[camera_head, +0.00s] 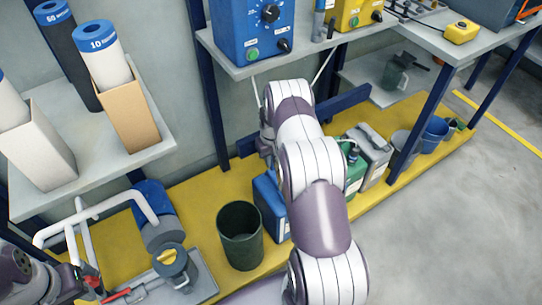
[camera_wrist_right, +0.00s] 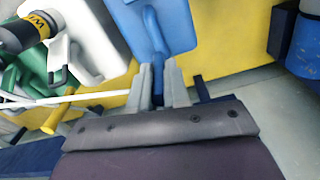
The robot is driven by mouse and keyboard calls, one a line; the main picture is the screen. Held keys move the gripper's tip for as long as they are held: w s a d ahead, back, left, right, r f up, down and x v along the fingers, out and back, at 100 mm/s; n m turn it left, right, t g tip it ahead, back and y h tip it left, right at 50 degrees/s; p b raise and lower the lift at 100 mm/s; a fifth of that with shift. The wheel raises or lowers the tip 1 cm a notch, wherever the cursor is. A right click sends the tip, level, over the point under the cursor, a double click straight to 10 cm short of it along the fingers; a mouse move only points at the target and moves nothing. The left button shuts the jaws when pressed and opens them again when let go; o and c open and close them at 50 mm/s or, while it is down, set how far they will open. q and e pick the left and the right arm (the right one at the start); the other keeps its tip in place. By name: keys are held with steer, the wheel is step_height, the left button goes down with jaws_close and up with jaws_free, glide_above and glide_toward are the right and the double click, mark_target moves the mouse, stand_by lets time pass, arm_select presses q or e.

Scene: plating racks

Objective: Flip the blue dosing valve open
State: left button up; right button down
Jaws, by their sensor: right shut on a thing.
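In the right wrist view, my right gripper (camera_wrist_right: 159,75) has its two grey fingers closed around a narrow, upright blue lever-like bar (camera_wrist_right: 152,30). The bar lies in front of a broad blue body (camera_wrist_right: 180,22), and I cannot tell whether they are one piece. In the head view my right arm covers the gripper and what it holds. A blue container (camera_head: 268,205) stands on the yellow deck beside that arm, partly hidden. No label marks the dosing valve. Of my left arm, only a dark part shows at the lower left corner; its fingertips cannot be made out.
A dark green bin (camera_head: 240,236) stands left of my right arm on the yellow deck (camera_head: 205,195). A blue control box (camera_head: 252,28) sits on the shelf above. Green and grey canisters (camera_head: 374,155) and a blue bucket (camera_head: 435,131) stand to the right. Grey floor at right is clear.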

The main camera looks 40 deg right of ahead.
steer(key=c, duration=1.1)
jaws_free()
steer(key=r+p, duration=0.1)
steer(key=r, duration=0.5)
steer(key=r+p, duration=0.2)
steer(key=r, duration=0.4)
steer(key=shift+s+a+r+p, duration=0.2)
steer(key=shift+r+p, duration=0.1)
steer(key=shift+r, duration=0.05)
steer(key=s+a+r+n, duration=0.2)
steer(key=s+a+r, duration=0.5)
steer(key=s+a, duration=0.35)
steer(key=s+a+r+n, duration=0.1)
steer(key=s+a+r, duration=0.7)
steer(key=s+a, duration=0.25)
step_height(320, 180, up, 26)
steer(key=t+p, duration=0.1)
steer(key=p, duration=2.5)
steer(key=shift+w+a, duration=0.45)
